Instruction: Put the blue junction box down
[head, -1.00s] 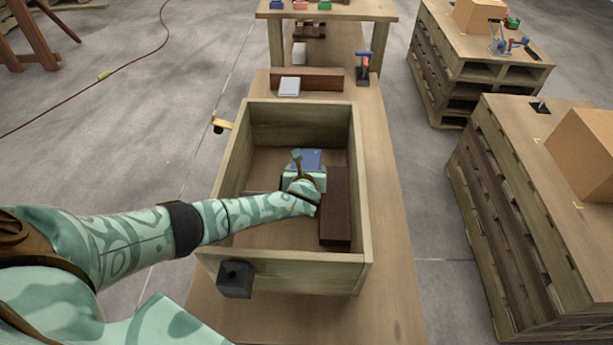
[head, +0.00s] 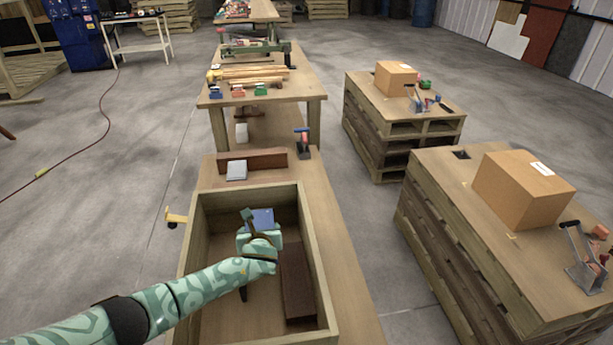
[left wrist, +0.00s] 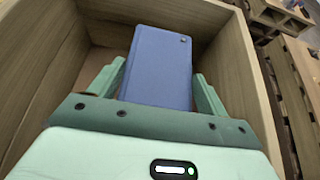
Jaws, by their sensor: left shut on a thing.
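The blue junction box (head: 262,217) is between the fingers of my left gripper (head: 260,232), over the inside of the open wooden crate (head: 317,250). In the left wrist view the blue box (left wrist: 158,68) fills the space between the two green fingers of my left gripper (left wrist: 158,90), which is shut on it. The crate's walls (left wrist: 240,70) surround it there. The gap between the box and the crate floor cannot be judged. My right gripper does not show.
A dark brown block (head: 297,283) lies in the crate along its right side. Behind the crate, a brown block (head: 253,159) and a small grey box (head: 236,170) are on the bench (head: 345,265). Pallet stacks with a cardboard box (head: 522,190) stand to the right.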

